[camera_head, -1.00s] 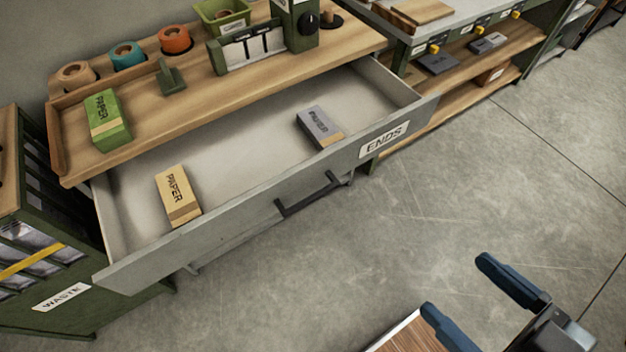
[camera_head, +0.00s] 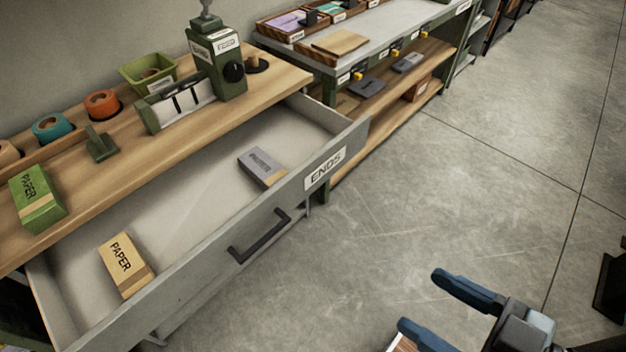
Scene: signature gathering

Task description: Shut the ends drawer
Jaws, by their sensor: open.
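The ends drawer (camera_head: 190,271) is pulled out from under the wooden bench top. Its grey front carries an "ENDS" label (camera_head: 325,169) and a dark bar handle (camera_head: 259,237). Inside lie a tan paper block (camera_head: 126,265) on the left and a grey paper block (camera_head: 262,167) on the right. My gripper (camera_head: 437,304) is at the lower right, open, with its two blue fingers apart. It is to the right of the drawer front and apart from the handle.
The wooden bench top (camera_head: 95,185) holds a green paper block (camera_head: 36,198), tape rolls and a green device (camera_head: 217,65). A shelf unit (camera_head: 415,85) stands behind to the right. A dark object (camera_head: 612,288) stands at the right edge.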

